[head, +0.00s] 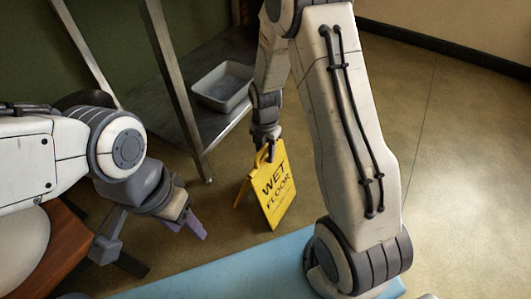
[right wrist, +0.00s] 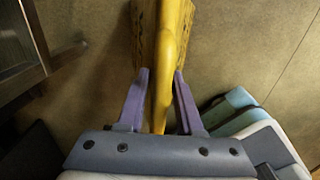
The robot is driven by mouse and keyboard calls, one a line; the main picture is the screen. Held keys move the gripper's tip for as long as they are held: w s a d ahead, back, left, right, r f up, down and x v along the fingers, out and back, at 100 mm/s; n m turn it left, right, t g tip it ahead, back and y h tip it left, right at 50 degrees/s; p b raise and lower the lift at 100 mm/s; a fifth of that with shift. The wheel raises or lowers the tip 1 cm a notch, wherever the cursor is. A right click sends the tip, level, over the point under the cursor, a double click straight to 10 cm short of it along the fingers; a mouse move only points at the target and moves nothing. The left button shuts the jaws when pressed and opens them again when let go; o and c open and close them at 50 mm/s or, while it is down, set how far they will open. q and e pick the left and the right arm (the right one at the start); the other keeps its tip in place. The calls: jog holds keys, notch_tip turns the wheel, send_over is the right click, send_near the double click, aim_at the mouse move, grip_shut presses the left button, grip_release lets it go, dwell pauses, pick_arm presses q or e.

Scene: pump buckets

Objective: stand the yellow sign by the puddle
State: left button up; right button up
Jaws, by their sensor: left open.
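The yellow sign (head: 272,188), lettered WET FLOOR, is upright with its legs spread, near the middle of the head view. I cannot tell whether its feet touch the floor. My right gripper (head: 264,158) is at the sign's top. In the right wrist view, the purple fingers of my right gripper (right wrist: 162,78) lie on either side of the sign's handle (right wrist: 163,95). I cannot tell whether they press on it. My left gripper (head: 186,226) is open and empty, to the left of the sign. I cannot make out a clear puddle; the floor at the right has a bright sheen.
A metal shelf unit (head: 208,122) stands behind and left of the sign, with a grey tub (head: 223,88) on its lower shelf. Its leg is close to the sign's left. The tan floor (head: 450,130) at the right is open, as far as the wall base.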

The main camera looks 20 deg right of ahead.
jog(key=o, duration=0.4)
jog(key=shift+c, duration=0.2)
jog(key=shift+r, duration=0.1)
notch_tip(320, 180, up, 12)
jog(key=p, duration=0.7)
jog(key=shift+p, duration=0.35)
jog(key=s+a+r+m, duration=0.5)
jog(key=a+r, duration=0.2)
jog(key=a, duration=0.1)
jog(key=s+a+r+m, duration=0.3)
jog(key=s+m, duration=0.3)
jog(key=s, duration=0.3)
jog(key=s+a+r+m+y, duration=0.1)
jog(key=s+a+r+m, duration=0.2)
jog(key=s+m, duration=0.4)
jog(key=s+r, duration=0.1)
jog(key=s, duration=0.1)
jog(key=shift+s+r, duration=0.25)
jog(key=shift+s, duration=0.1)
